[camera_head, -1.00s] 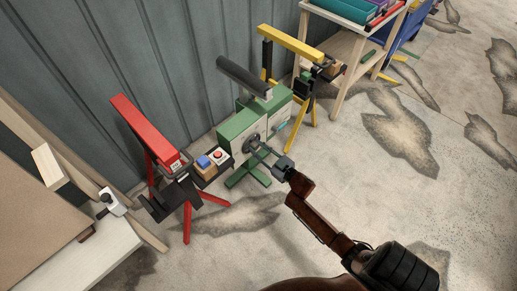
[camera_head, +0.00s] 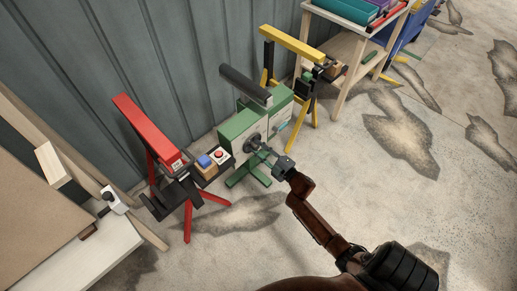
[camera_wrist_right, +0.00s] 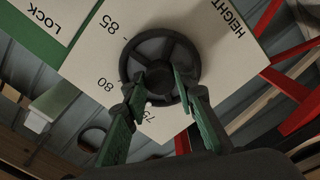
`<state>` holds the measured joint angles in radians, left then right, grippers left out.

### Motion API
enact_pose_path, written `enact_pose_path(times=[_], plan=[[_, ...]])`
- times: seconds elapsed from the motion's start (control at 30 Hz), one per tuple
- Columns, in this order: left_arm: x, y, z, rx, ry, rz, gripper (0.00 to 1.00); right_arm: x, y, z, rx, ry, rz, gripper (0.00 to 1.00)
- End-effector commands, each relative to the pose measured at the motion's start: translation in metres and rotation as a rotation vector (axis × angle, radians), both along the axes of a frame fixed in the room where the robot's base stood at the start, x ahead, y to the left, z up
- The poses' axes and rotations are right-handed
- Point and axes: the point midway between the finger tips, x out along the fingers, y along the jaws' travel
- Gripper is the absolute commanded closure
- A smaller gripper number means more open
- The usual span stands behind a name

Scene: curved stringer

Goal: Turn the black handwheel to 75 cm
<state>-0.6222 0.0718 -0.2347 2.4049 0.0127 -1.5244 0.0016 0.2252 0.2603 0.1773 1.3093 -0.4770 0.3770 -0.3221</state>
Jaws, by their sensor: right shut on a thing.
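The black handwheel (camera_head: 254,141) is on the front of the green and pale stand (camera_head: 240,127). No pointer can be made out. My right gripper (camera_head: 268,154) is at the wheel, with its green-padded fingers (camera_wrist_right: 160,90) closed on the wheel, one on each side of its middle. A black bar (camera_head: 245,85) tops the green stand. My left gripper is not in view.
A yellow stand (camera_head: 292,48) and a wooden bench (camera_head: 345,50) are behind on the right. A pale table (camera_head: 85,250) is at lower left. The right floor is open.

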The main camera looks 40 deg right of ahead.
Motion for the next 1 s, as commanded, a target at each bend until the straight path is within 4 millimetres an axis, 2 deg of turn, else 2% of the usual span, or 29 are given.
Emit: enact_pose_path(times=[0.37, 0.73, 0.77, 1.0], plan=[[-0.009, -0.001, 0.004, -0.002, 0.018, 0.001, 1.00, -0.001, 0.001, -0.002, -0.081, -0.005, 0.002, 0.99], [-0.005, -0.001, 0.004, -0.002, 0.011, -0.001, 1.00, -0.001, 0.001, -0.002, -0.082, -0.004, 0.002, 0.99], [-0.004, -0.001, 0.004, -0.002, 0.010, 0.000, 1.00, -0.001, 0.001, -0.002, -0.082, -0.004, 0.002, 0.73], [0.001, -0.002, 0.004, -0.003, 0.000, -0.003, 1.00, 0.000, 0.001, -0.001, -0.081, -0.005, 0.001, 0.57]])
